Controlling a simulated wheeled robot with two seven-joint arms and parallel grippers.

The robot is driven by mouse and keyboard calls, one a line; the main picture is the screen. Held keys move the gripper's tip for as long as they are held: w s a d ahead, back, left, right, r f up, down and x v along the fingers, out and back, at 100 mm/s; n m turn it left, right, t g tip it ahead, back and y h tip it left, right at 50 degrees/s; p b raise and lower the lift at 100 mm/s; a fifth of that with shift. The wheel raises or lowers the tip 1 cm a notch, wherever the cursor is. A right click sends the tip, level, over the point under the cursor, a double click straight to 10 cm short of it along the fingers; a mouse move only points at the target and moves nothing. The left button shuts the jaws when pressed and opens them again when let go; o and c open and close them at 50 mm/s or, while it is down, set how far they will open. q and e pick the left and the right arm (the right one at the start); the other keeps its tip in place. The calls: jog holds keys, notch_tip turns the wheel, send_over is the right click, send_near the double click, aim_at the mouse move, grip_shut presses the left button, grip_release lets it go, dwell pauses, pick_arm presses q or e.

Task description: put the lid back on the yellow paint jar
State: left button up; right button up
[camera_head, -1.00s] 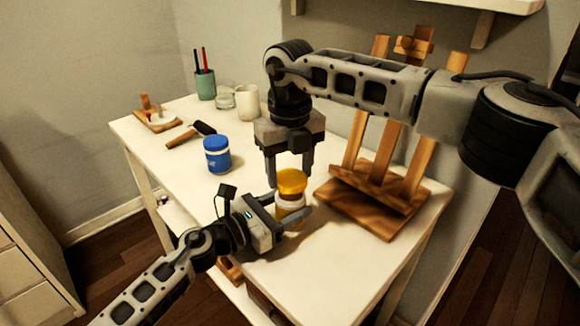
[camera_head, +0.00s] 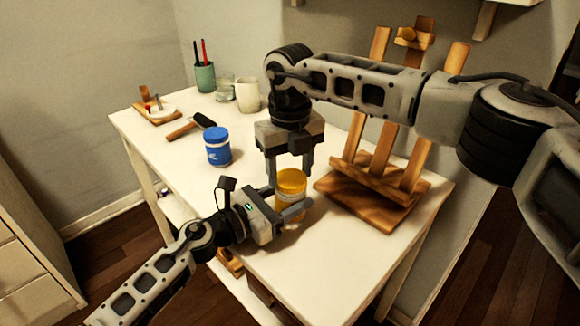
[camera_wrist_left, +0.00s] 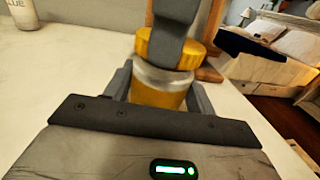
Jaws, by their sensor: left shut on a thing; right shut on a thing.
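The yellow paint jar (camera_head: 291,207) stands near the front of the white table, with my left gripper (camera_head: 290,213) around its body from the left. The jar also shows in the left wrist view (camera_wrist_left: 160,88), between my left fingers. The yellow lid (camera_head: 291,181) is at the jar's mouth, between the fingers of my right gripper (camera_head: 290,172), which points down from above. In the left wrist view the lid (camera_wrist_left: 188,50) is partly hidden by a right finger. A pale band shows under it; I cannot tell whether it is fully seated.
A blue jar (camera_head: 218,148) stands to the left on the table (camera_head: 180,163). A dark-bladed, wooden-handled tool (camera_head: 185,130), a white mug (camera_head: 247,95) and a brush cup (camera_head: 204,78) are farther back. A wooden easel (camera_head: 375,197) stands close on the right.

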jog(key=shift+f, duration=0.5)
jog(key=m, duration=0.6)
jog(key=shift+d+m, duration=0.1)
jog(key=shift+m, duration=0.3)
jog(key=m, duration=0.7)
jog(key=shift+d, duration=0.1)
jog(key=m, duration=0.7)
jog(key=shift+s+m, duration=0.1)
jog(key=shift+m, duration=0.2)
jog(key=m, duration=0.6)
jog(key=o, duration=1)
jog(key=shift+c, duration=0.2)
